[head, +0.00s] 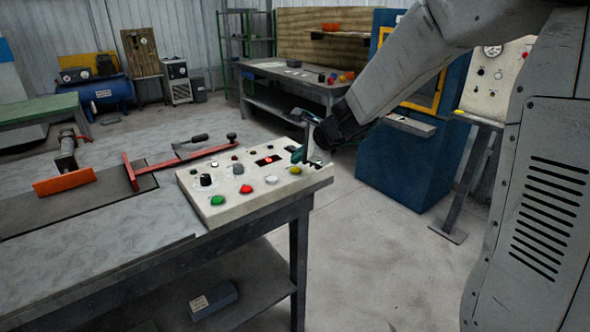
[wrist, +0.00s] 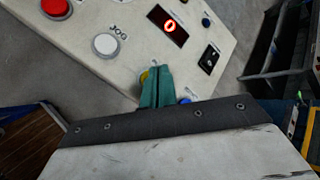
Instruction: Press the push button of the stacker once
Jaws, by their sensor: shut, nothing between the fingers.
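A pale control panel (head: 228,216) sits on the right end of the grey workbench. It carries a green button (head: 217,200), a red button (head: 246,189), a white button (head: 271,180) and a yellow button (head: 295,170). In the wrist view the white button (wrist: 105,44) has "JOG" printed by it. My gripper (head: 298,155) is shut and empty over the panel's right part. Its teal fingers (wrist: 157,88) partly cover the yellow button (wrist: 143,76), with a blue button (wrist: 185,100) just right of them. I cannot tell whether the fingertips touch the panel. I cannot read which button is the stacker's.
The panel also has a red lit display (wrist: 168,25) showing 0 and a black knob (head: 205,180). A red bar tool (head: 130,172) lies left of the panel. A blue cabinet (head: 400,165) stands behind my arm. Open floor lies right of the bench.

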